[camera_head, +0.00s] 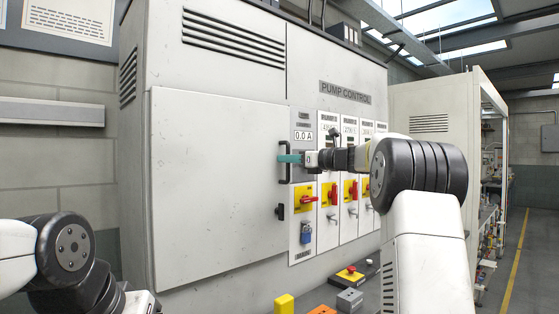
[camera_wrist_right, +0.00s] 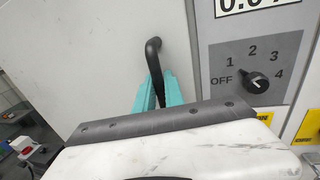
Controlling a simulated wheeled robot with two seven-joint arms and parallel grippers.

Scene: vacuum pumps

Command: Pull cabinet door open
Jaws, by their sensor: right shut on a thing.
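The grey cabinet door (camera_head: 215,190) covers the left part of the pump control cabinet (camera_head: 230,50); I cannot tell whether it is slightly ajar. Its black handle (camera_head: 286,178) stands upright at the door's right edge. My right gripper (camera_head: 288,158) reaches in from the right, its teal fingers shut on the handle's bar. In the right wrist view, the handle (camera_wrist_right: 153,48) runs down between the teal fingers (camera_wrist_right: 158,92), and the wrist hides its lower part. Of my left arm, only links show at the lower left; its fingers are out of view.
A black latch knob (camera_head: 280,211) sits below the handle. Right of the door are panels with red-and-yellow switches (camera_head: 304,198) and a rotary selector (camera_wrist_right: 258,82). A red-button box (camera_head: 349,273) and a yellow block (camera_head: 284,304) are in front below. An aisle lies at far right.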

